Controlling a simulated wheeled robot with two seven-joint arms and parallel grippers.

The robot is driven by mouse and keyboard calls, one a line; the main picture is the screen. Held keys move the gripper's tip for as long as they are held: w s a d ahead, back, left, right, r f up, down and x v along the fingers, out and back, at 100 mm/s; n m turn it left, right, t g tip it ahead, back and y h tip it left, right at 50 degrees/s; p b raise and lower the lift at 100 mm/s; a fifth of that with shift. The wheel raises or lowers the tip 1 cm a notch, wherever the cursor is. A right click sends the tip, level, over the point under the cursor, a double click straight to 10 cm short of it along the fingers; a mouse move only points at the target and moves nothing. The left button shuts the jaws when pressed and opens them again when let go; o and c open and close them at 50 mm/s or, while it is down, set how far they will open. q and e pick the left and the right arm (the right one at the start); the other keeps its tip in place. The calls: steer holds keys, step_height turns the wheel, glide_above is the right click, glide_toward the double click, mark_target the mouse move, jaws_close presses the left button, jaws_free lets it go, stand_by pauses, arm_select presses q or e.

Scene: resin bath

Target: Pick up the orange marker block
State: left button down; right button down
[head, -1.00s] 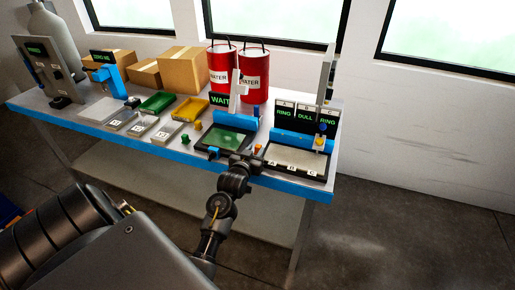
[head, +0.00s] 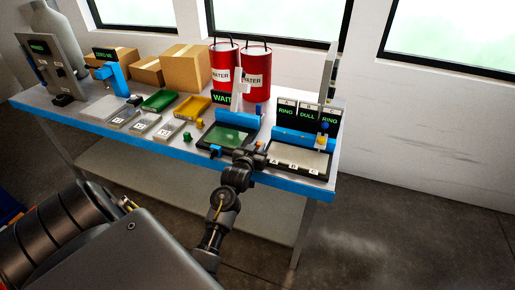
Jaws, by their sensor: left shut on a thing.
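The orange marker block (head: 259,146) is a small orange spot at the tip of my left gripper (head: 254,152), between the green-topped tray and the pale tray at the front of the bench. My left gripper is shut on it, and the fingers hide most of the block. I cannot tell whether the block is clear of the bench top. My right gripper is not in view.
The green-topped tray (head: 207,143) with a blue bar stands left of my gripper, the pale tray (head: 313,159) right of it. Red water drums (head: 256,83) are behind. The bench's blue front edge (head: 150,143) runs below.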

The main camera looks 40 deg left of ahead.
arm_select(q)
steer(key=shift+r, duration=0.45)
steer(key=s+a+r, duration=0.3)
steer(key=s+r, duration=0.8)
steer(key=s, duration=0.2)
steer(key=shift+s+r, duration=0.35)
